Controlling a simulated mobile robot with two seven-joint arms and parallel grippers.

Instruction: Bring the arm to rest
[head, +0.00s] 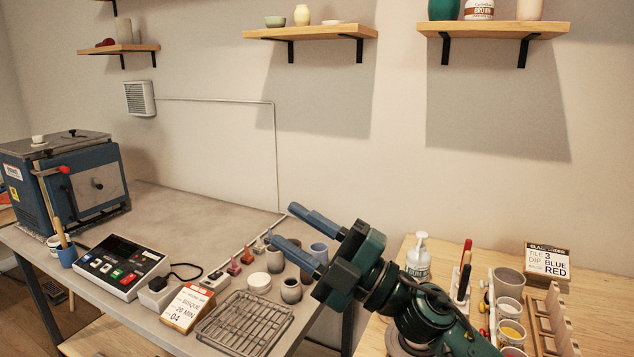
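My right arm (432,315), dark green and black, comes in from the bottom right and reaches up and left. Its gripper (283,224) has two blue-grey fingers spread apart with nothing visible between them, so it is open. In the picture it lies over the back right part of the grey table (190,215), in front of the bare wall. Its height above the table is hard to tell. The arm hides part of the gap between the two tables. My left gripper is not in view.
A blue kiln (92,187) and control box (122,267) stand at the left. A wire rack (245,322), a sign (188,307) and several small pots (291,289) lie near the gripper. The wooden table (400,262) holds a pump bottle (418,258), cups (509,283) and a sign (547,262).

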